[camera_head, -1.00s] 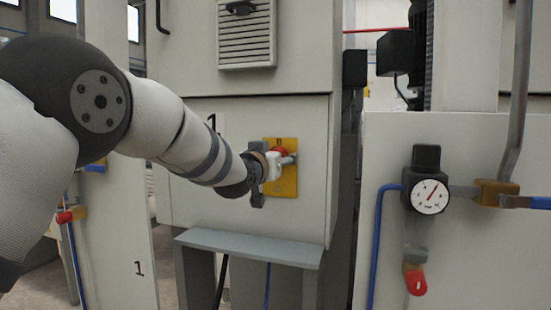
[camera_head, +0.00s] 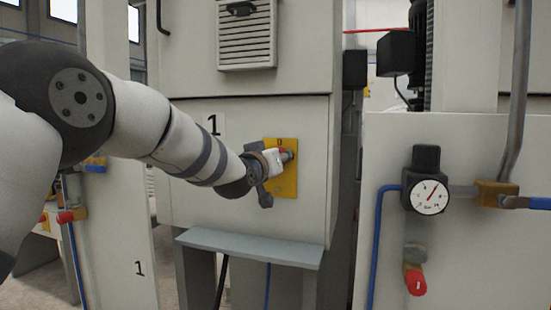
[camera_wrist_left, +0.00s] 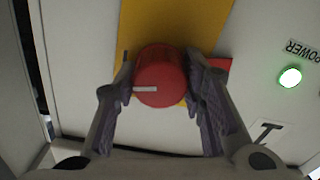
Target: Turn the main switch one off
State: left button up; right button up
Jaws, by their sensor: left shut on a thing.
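The main switch is a round red knob (camera_wrist_left: 161,76) with a white mark, on a yellow plate (camera_head: 283,180) on the front of the cabinet marked 1. In the left wrist view the white mark lies roughly level, pointing left. My left gripper (camera_wrist_left: 160,88) is shut on the red knob, one finger on each side. In the head view my left gripper (camera_head: 278,160) is at the upper part of the plate and hides most of the knob. A green lamp (camera_wrist_left: 290,76) labelled POWER is lit to the right of the knob. My right gripper is not in view.
A grey ledge (camera_head: 250,249) juts out below the plate. To the right, a pressure gauge (camera_head: 429,197), a red-handled valve (camera_head: 415,282) and a blue hose (camera_head: 376,245) are on another panel. A vent (camera_head: 246,40) is above the plate.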

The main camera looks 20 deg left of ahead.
pick_arm(q)
jog(key=n, duration=1.1)
jog(key=shift+n, duration=2)
jog(key=o, duration=1.1)
jog(key=shift+o, duration=0.2)
jog(key=s, duration=1.2)
jog(key=shift+a, duration=0.25)
